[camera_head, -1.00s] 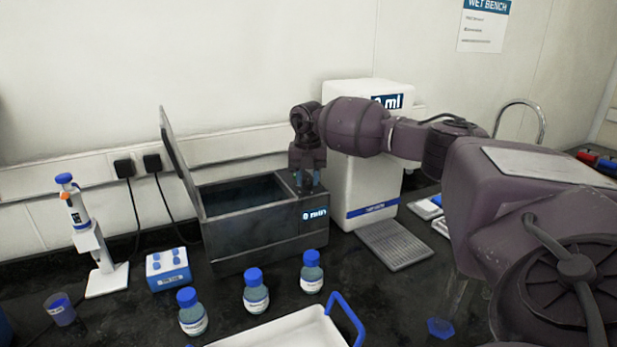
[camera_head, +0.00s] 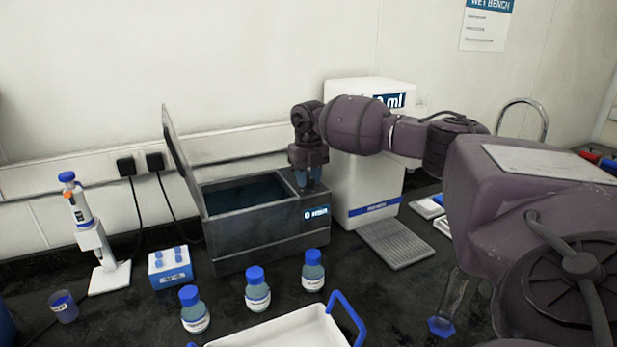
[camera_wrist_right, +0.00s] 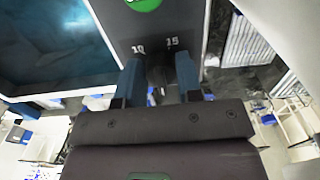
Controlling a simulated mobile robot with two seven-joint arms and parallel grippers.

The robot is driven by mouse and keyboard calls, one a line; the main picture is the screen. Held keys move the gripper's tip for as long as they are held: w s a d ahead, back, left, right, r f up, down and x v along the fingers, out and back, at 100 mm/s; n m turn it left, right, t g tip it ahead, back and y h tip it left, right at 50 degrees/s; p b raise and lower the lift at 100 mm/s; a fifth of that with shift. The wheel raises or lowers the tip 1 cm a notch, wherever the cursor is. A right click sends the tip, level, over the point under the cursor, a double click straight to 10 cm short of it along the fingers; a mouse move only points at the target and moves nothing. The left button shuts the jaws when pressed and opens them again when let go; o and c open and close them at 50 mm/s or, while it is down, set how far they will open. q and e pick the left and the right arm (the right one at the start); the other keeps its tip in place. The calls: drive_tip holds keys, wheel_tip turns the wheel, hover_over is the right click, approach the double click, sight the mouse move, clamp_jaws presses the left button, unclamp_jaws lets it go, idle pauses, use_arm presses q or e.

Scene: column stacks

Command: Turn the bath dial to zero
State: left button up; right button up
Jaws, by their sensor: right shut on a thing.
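The water bath (camera_head: 250,238) is a dark grey box with its lid raised at the left and dark water inside. Its small display (camera_head: 316,213) on the front right reads 0 with a unit, probably min. In the right wrist view the two blue fingers (camera_wrist_right: 160,78) reach onto the panel (camera_wrist_right: 165,30), where the marks 10 and 15 and part of a green shape show. My left gripper is not in view.
A white dispenser (camera_head: 365,185) with a drip grid (camera_head: 397,243) stands right of the bath. Several blue-capped bottles (camera_head: 258,290) and a white tray (camera_head: 285,330) with blue handles are in front. A pipette stand (camera_head: 100,255) and a blue rack (camera_head: 170,268) are at the left.

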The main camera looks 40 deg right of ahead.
sight(309, 176)
drive_tip(key=o, duration=0.9)
drive_tip(key=shift+r, duration=0.1)
wheel_tip(309, 176, up, 11)
drive_tip(key=shift+b, duration=0.3)
drive_tip(key=shift+f, duration=0.2)
